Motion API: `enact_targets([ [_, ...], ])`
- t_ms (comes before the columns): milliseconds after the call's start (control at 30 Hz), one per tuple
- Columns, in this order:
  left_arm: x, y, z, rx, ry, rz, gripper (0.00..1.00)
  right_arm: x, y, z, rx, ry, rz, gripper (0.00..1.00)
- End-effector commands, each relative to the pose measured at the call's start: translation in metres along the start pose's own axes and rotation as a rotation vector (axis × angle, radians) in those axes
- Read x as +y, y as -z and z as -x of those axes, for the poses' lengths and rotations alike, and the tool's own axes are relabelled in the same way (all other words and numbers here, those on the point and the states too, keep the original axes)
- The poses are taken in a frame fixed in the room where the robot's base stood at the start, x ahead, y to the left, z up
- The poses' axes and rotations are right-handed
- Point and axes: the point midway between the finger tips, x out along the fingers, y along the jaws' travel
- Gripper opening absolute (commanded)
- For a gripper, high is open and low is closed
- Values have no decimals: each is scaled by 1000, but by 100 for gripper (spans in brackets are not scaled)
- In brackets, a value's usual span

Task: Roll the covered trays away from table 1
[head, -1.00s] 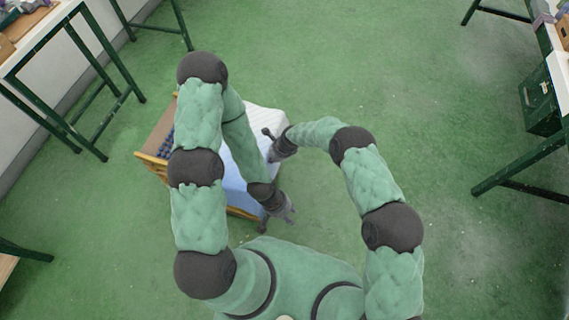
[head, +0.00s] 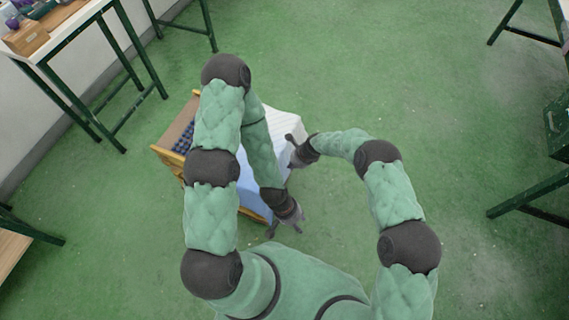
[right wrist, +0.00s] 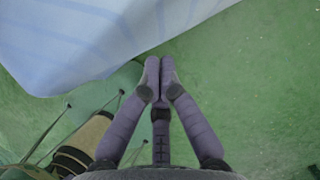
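A low wooden cart (head: 163,157) stands on the green floor left of centre in the head view, partly hidden behind my left arm. A pale blue and white cloth (head: 284,122) covers much of it; dark blue items show at its uncovered left end. The cloth also fills the top left of the right wrist view (right wrist: 70,40). My right gripper (head: 294,152) is beside the cloth's right edge. In the right wrist view its fingertips (right wrist: 159,68) are together over bare floor, with nothing seen between them. My left gripper (head: 288,220) is by the cart's near corner; its finger state is unclear.
A white-topped table (head: 62,40) with green legs and a wooden box (head: 25,38) stands at the upper left by the wall. A table edge (head: 12,248) shows at lower left. Green table legs (head: 525,200) stand at the right. The floor between is open.

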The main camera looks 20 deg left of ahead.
Motion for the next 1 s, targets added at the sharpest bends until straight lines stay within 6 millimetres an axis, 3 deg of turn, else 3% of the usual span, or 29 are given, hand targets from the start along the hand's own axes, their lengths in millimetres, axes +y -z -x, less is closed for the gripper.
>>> enact_targets([
  [33,1,0,4,-1,0,0,40,-4,8,9,-1,2,-4,0],
  [300,10,-1,27,0,0,0,40,-3,4,68,-1,2,1,0],
  [500,12,-1,35,0,0,0,40,-2,5,94,0,0,0,0],
  [1000,13,-2,37,0,0,0,40,0,11,103,1,0,15,0],
])
